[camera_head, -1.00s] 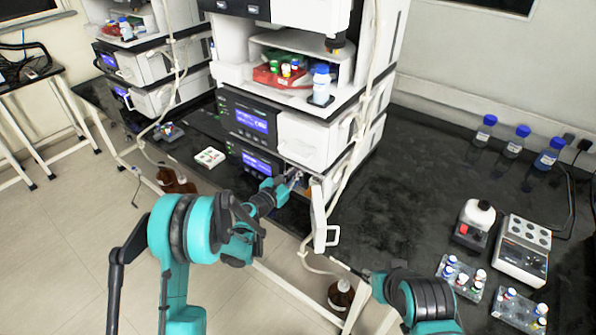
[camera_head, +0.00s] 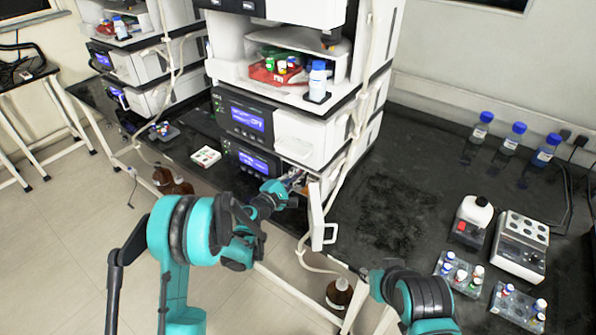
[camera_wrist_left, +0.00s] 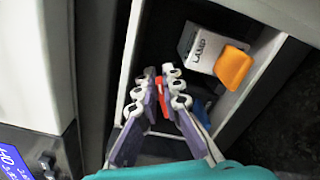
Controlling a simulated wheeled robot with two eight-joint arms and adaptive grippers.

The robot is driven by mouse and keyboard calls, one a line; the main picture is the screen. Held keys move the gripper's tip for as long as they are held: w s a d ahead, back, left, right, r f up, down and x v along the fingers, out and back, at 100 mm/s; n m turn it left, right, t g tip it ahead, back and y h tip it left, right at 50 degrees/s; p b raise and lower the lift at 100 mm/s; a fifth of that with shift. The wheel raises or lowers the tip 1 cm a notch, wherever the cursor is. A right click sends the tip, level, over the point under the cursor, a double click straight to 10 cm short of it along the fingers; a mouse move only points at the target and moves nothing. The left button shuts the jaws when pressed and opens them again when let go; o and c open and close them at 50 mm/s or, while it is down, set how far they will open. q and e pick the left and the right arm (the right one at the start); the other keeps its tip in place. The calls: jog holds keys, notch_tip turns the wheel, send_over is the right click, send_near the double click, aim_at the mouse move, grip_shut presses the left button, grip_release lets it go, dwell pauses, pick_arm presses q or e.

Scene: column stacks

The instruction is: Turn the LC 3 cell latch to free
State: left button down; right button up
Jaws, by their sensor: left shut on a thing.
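My left gripper (camera_head: 297,181) reaches into the open lower bay of the near instrument stack. In the left wrist view its two fingers (camera_wrist_left: 166,88) are close together, with a small red part (camera_wrist_left: 161,103) between them. I take this part for the cell latch; its shape and angle are mostly hidden by the fingers. A white block marked LAMP (camera_wrist_left: 203,50) with an orange tab (camera_wrist_left: 234,67) sits beyond and to the right. A blue part (camera_wrist_left: 202,112) shows partly behind the right finger.
The bay's white door (camera_head: 316,212) stands open just right of my left gripper. A pale tube (camera_head: 352,140) runs down the stack's side. Blue-capped bottles (camera_head: 513,140), vial racks (camera_head: 459,272) and a block heater (camera_head: 520,246) stand on the right bench. Brown bottles (camera_head: 339,293) stand below.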

pick_arm(q)
jog(key=shift+d+f+m, duration=0.1)
jog(key=shift+f+m, duration=0.05)
jog(key=shift+m, duration=0.85)
jog(key=shift+f+m, duration=0.15)
jog(key=shift+m, duration=0.85)
jog(key=shift+s, duration=0.1)
jog(key=c, duration=1.7)
grip_release()
